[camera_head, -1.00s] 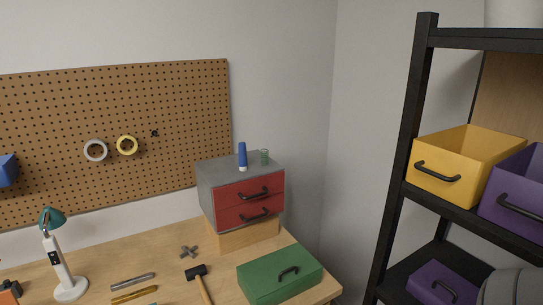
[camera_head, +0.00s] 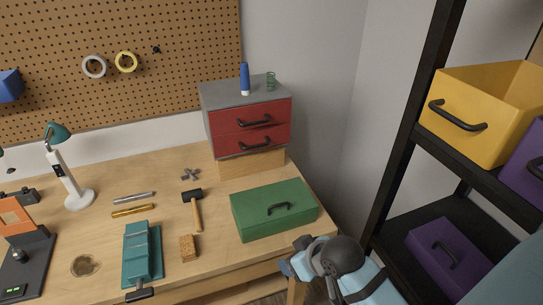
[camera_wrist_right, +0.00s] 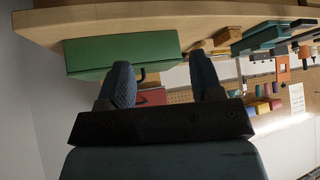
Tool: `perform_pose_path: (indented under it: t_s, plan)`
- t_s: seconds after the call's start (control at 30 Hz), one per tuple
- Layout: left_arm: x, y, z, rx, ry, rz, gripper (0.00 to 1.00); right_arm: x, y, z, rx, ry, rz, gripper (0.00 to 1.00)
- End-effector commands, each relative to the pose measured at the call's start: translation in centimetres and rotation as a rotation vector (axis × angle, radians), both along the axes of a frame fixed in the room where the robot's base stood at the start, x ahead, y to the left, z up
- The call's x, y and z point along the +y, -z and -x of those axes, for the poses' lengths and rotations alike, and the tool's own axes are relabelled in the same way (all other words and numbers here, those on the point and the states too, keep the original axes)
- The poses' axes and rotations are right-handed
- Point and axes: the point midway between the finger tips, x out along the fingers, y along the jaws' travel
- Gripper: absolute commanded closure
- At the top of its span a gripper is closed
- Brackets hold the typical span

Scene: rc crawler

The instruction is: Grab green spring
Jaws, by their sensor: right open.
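The green spring (camera_head: 270,81) stands upright on top of the grey cabinet with red drawers (camera_head: 250,120), close to the cabinet's back right. A blue tube with a white end (camera_head: 245,79) stands just left of it. My right gripper (camera_wrist_right: 163,75) is open and empty in the right wrist view, its two dark blue fingers apart. In the head view my right arm is at the lower right, by the table's front right corner, well below and in front of the spring. The spring cannot be made out in the wrist view. My left gripper is not in view.
A green box (camera_head: 275,210) lies on the table between my right arm and the cabinet. A black shelf rack (camera_head: 408,135) with a yellow bin (camera_head: 480,105) stands at the right. A hammer (camera_head: 195,208) and teal vise (camera_head: 142,255) lie further left.

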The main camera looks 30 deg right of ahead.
Motion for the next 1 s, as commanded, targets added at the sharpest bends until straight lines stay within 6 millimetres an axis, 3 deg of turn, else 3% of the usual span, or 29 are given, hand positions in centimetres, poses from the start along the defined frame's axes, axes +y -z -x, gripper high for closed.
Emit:
perform_pose_path:
  t_s: [0.27,0.37,0.47,0.6,0.7,0.8,0.9,1.0]
  plan:
    - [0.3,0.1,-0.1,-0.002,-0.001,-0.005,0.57,-3.2,-5.5,-9.1,-0.298,0.079,-0.121,0.4]
    - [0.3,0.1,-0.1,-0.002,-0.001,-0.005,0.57,-5.3,-8.8,-13.2,-0.461,0.128,-0.186,0.4]
    - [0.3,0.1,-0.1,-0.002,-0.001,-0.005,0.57,-8.5,-13.8,-17.8,-0.683,0.206,-0.28,0.4]
    - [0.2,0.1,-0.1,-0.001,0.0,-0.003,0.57,-15.6,-22.8,-23.0,-1.07,0.382,-0.455,0.4]
    - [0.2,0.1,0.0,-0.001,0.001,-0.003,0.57,-21.6,-28.7,-24.5,-1.342,0.548,-0.593,0.4]
    - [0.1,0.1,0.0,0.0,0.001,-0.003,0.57,-27.6,-33.0,-24.6,-1.591,0.751,-0.745,0.4]
    - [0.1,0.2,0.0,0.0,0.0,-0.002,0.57,-33.1,-35.3,-24.0,-1.797,0.997,-0.915,0.4]
    - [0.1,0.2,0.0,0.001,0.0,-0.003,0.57,-37.4,-35.5,-23.6,-1.94,1.291,-1.101,0.4]
